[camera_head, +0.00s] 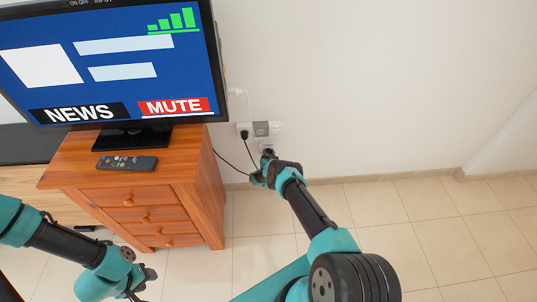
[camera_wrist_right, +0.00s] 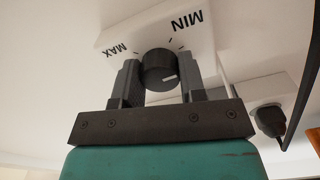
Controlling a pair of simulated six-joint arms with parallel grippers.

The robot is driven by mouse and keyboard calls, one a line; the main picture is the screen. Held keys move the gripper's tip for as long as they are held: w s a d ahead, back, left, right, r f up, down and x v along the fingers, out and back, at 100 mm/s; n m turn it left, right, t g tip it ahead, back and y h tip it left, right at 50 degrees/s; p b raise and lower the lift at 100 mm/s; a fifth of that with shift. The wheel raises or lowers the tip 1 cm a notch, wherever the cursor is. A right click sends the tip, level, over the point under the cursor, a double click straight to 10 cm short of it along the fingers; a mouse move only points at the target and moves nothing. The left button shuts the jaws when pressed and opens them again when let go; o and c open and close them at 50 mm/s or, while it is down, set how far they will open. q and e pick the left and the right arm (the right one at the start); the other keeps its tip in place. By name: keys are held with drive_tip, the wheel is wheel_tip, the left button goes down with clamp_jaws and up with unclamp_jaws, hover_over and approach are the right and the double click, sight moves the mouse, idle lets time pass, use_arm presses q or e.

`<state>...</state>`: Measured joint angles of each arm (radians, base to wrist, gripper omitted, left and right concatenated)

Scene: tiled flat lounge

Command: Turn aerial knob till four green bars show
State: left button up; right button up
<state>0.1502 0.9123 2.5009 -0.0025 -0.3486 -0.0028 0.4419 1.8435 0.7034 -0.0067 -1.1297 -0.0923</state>
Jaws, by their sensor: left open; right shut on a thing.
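The black aerial knob (camera_wrist_right: 158,64) sits on a white wall plate (camera_wrist_right: 128,27) marked MIN at upper right and MAX at left. Its white pointer line faces the lower right in the right wrist view. My right gripper (camera_wrist_right: 160,82) is shut on the knob, one finger on each side. In the head view my right gripper (camera_head: 264,170) is at the wall plate and mostly hides the knob. The television screen (camera_head: 110,60) shows several green bars (camera_head: 172,20) of rising height at its upper right. My left gripper (camera_head: 142,281) is open and empty, low at the left.
A wooden drawer cabinet (camera_head: 175,190) carries the television and a remote control (camera_head: 126,162). A plug (camera_head: 243,131) with a cable sits in the wall beside the knob plate. The tiled floor (camera_head: 420,215) at the right is clear.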

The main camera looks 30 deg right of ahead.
drive_tip(key=shift+n, duration=0.9)
drive_tip(key=o, duration=0.9)
drive_tip(key=shift+s, duration=0.1)
drive_tip(key=v, duration=1.7)
drive_tip(key=shift+a, duration=0.15)
